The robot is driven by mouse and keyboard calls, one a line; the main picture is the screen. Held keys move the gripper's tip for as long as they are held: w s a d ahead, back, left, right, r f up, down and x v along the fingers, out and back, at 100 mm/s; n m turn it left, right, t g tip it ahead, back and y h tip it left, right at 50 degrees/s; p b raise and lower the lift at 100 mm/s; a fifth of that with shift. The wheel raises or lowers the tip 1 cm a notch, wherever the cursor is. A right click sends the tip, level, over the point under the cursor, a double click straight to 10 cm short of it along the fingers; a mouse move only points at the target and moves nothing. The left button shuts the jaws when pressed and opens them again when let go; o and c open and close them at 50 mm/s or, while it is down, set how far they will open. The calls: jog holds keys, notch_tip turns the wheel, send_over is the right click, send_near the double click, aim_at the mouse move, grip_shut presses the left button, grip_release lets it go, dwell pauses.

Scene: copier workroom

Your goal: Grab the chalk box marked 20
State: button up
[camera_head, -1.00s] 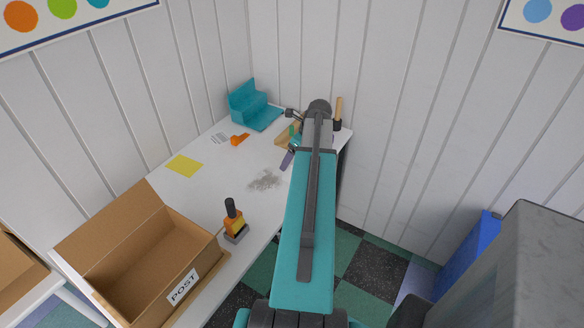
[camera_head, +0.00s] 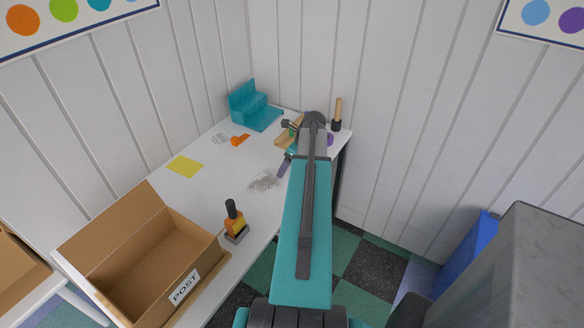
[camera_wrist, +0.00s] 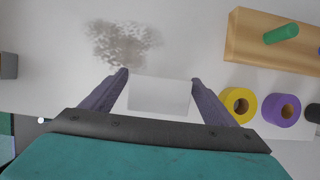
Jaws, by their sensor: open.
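A plain whitish box (camera_wrist: 160,95) lies on the white table in the wrist view, between the two purple fingers of my gripper (camera_wrist: 159,77). No marking shows on the face I see, so I cannot tell its number. My gripper is open, with one finger on each side of the box; whether either touches it is unclear. In the head view my arm hides the box, and only part of a purple finger shows beside the arm.
A wooden block (camera_wrist: 252,48) with a green peg, a yellow roll (camera_wrist: 231,106) and a purple roll (camera_wrist: 270,112) are right of the gripper. A grey smudge (camera_wrist: 110,40) lies left. The POST carton (camera_head: 207,262), stamp (camera_head: 235,222) and teal stand (camera_head: 247,108) stand on the table (camera_head: 220,165).

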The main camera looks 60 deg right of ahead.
jog(key=shift+w+f, duration=0.3)
jog(key=shift+f, duration=0.3)
jog(key=c, duration=1.3)
